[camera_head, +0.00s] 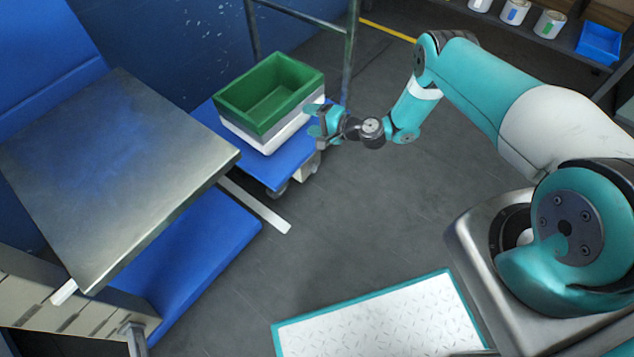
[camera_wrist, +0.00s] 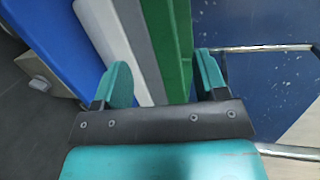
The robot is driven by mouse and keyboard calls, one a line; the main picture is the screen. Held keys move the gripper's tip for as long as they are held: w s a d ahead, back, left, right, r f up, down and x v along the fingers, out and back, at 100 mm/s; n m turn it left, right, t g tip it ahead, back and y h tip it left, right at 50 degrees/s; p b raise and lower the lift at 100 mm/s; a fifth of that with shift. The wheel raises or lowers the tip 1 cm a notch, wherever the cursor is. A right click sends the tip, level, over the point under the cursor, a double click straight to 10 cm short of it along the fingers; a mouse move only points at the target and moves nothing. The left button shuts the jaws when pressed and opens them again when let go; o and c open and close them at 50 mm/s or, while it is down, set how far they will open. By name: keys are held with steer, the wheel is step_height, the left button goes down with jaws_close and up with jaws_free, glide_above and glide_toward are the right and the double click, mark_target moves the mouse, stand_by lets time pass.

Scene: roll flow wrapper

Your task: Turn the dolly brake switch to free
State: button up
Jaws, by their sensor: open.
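The dolly (camera_head: 276,176) is a low blue platform on casters near the middle of the head view. A beige box (camera_head: 307,168) sits on its right side, partly hidden behind the dolly's edge. In the wrist view this beige box (camera_wrist: 30,64) is at the far left, with a small grey knob (camera_wrist: 40,84) that looks like the brake switch. Its setting is too small to read. My gripper (camera_head: 315,119) is open, beside the right end of the stacked crates and above the beige box. In the wrist view my gripper (camera_wrist: 165,76) has nothing clearly held between its fingers.
A metal table (camera_head: 115,165) is at left, a grey post frame (camera_head: 351,55) behind the dolly. A white tread plate (camera_head: 385,325) is in front. The grey floor right of the dolly is clear.

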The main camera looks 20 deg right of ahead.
steer(key=s+d+f+m+t+h+b, duration=0.1)
steer(key=s+d+f+m+b, duration=0.15)
steer(key=f, duration=0.55)
steer(key=s+d+f+m+t+h+b, duration=0.1)
steer(key=s+f+m+t, duration=0.15)
steer(key=f, duration=0.45)
steer(key=m+h+b, duration=0.4)
steer(key=m, duration=0.1)
glide_toward(316, 170)
steer(key=shift+t, duration=0.45)
steer(key=b+x, duration=0.2)
steer(key=b, duration=0.3)
steer(key=b+x, duration=0.3)
steer(key=b, duration=0.2)
steer(key=b+x, duration=0.2)
steer(key=b, duration=0.4)
steer(key=shift+w+a+f, duration=0.25)
steer(key=shift+a+f, duration=0.05)
steer(key=shift+f, duration=0.15)
steer(key=shift+w+a+r+b, duration=0.1)
steer(key=shift+w+b, duration=0.25)
steer(key=shift+w, duration=0.1)
steer(key=c, duration=0.9)
